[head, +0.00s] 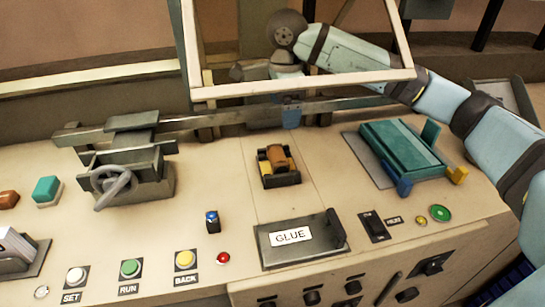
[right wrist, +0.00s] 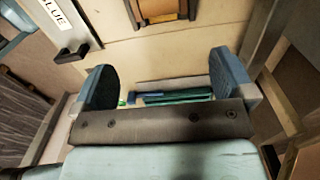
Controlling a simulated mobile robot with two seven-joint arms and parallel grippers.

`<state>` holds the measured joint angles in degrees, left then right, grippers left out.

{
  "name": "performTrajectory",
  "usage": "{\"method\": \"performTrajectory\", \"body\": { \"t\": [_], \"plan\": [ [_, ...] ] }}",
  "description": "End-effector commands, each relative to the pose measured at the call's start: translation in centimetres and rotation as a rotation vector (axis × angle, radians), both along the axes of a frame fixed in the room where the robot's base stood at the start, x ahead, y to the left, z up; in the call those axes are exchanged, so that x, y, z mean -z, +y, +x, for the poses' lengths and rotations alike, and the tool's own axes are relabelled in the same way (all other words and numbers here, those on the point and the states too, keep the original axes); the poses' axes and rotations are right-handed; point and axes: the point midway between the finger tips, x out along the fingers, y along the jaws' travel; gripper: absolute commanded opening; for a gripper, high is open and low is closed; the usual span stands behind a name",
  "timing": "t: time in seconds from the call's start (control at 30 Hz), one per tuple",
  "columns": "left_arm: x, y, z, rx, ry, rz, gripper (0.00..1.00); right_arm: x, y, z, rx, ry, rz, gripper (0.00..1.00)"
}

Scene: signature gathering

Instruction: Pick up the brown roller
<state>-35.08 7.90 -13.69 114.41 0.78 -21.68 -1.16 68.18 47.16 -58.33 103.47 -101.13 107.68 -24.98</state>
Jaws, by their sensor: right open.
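The brown roller (head: 277,157) lies in a small dark holder with yellow parts (head: 265,168), in the middle of the workbench. It also shows at the top edge of the right wrist view (right wrist: 160,8), partly cut off. My right arm comes in from the right and bends down behind a pale frame. My right gripper (head: 291,114) is small and partly hidden there, behind and above the roller. In the right wrist view my right gripper (right wrist: 165,88) is open, its two dark pads wide apart with nothing held. My left gripper is not in view.
The pale frame (head: 300,86) and a long metal rail (head: 220,119) cross behind the roller. A GLUE plate (head: 318,250) lies in front. A teal block fixture (head: 400,147) stands right, a grey handwheel (head: 113,184) left. Bare bench surface surrounds the holder.

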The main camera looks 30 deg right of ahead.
Motion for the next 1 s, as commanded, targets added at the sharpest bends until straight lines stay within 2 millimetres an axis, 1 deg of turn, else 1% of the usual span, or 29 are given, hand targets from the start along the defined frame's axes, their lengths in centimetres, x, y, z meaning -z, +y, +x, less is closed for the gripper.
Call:
{"method": "performTrajectory", "body": {
  "t": [0.07,0.3,0.4,0.6,0.73,0.9,1.0],
  "plan": [
    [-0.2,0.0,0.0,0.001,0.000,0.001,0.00,1.0,-0.2,0.0,0.001,0.004,-0.010,1.00],
    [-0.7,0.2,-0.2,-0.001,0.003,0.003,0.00,5.7,-0.1,-0.1,0.000,0.004,-0.008,1.00],
    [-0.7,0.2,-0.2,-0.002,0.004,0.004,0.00,7.1,-0.1,0.0,0.001,0.004,-0.007,1.00],
    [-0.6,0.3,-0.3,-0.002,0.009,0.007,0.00,8.3,0.0,0.0,0.000,0.001,-0.006,1.00],
    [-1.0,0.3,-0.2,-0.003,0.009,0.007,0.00,9.3,0.2,0.1,-0.001,0.003,-0.004,1.00],
    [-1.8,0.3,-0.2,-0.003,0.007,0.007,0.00,11.9,0.6,0.3,0.000,0.004,-0.005,1.00],
    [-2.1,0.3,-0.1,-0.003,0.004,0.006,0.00,13.1,0.6,0.4,0.000,0.002,-0.005,1.00]
  ]
}}
